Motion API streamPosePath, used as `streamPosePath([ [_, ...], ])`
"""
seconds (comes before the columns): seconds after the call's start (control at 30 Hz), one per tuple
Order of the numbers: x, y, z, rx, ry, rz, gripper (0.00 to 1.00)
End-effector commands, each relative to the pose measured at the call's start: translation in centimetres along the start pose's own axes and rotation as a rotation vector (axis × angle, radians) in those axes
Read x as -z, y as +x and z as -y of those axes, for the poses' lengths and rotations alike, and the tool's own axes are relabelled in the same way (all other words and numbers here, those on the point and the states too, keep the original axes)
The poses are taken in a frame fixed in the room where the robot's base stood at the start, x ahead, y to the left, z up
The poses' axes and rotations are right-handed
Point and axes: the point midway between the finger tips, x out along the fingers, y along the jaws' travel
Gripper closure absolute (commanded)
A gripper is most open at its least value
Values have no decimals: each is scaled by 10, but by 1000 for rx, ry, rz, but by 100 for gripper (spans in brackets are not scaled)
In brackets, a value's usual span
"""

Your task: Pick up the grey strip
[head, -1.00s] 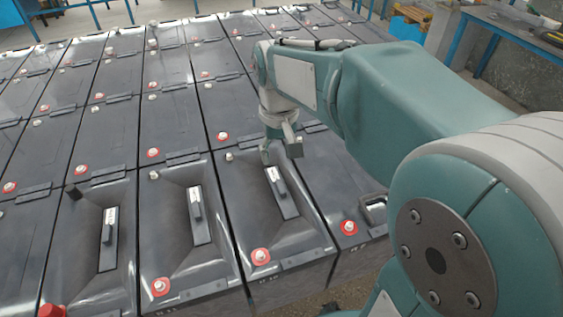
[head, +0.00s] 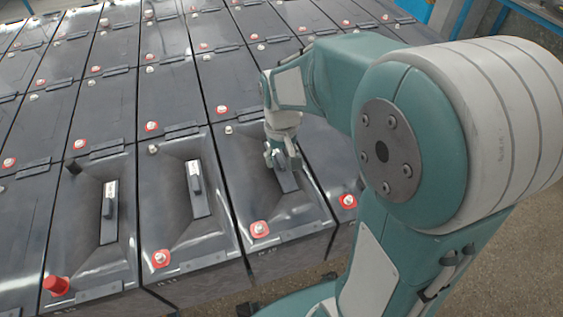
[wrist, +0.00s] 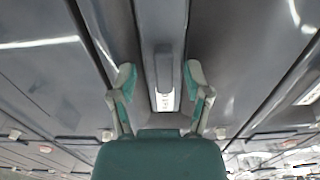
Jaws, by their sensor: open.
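A grey strip (head: 286,181) with a dark raised grip lies on top of the battery below my gripper, partly hidden by it in the head view. In the wrist view this strip (wrist: 162,25) runs lengthwise between my fingers, with a pale label near its lower end. My gripper (head: 283,160) is close above the strip. In the wrist view my gripper (wrist: 161,75) is open and empty, one finger on each side of the strip. I cannot tell how large the gap above the strip is.
Two similar strips lie on the neighbouring batteries, a middle one (head: 199,189) and a left one (head: 109,212). Red-ringed terminals and a red cap (head: 56,286) stand up from the battery tops. Rows of batteries fill the left and back. Floor (head: 500,235) shows at right.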

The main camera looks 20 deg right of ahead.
Motion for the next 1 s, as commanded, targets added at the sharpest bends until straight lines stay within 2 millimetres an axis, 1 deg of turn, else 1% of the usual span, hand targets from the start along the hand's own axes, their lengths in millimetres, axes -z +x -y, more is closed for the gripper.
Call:
streamPosePath([
  [0.2, 0, 1, 0, 0, 0, -2, 37],
  [0.27, 0, 0, 0, 0, 0, -1, 64],
  [0.3, 0, 0, 0, 0, 0, -1, 82],
  [0.33, 0, 0, 0, 0, -1, -1, 95],
  [0.37, 0, 0, -1, 1, -1, -1, 100],
  [0.77, 0, 1, 0, 0, 0, 2, 100],
  [0.87, 0, -4, 0, 0, 0, 2, 100],
  [1.0, 1, -19, 0, 0, 0, -3, 100],
])
